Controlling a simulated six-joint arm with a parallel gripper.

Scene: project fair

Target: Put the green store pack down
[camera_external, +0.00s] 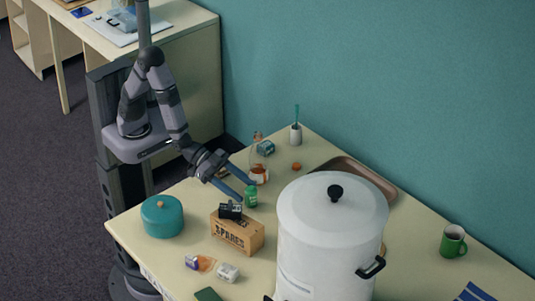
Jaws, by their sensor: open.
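A small green object (251,196), which looks like the green store pack, is upright on the cream table, just behind the wooden SPARES box. My gripper (247,190) is open, with its blue fingers reaching down and right to the green object. The fingertips are very close to its left side and top. I cannot tell whether they touch it. No other object shows between the fingers.
The SPARES box (237,233) has a black item (230,210) on top. A teal pot (162,216) stands left, a large white urn (328,240) right. A glass flask (258,166) stands behind the gripper. A brown tray (365,172) and green mug (453,241) are farther right.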

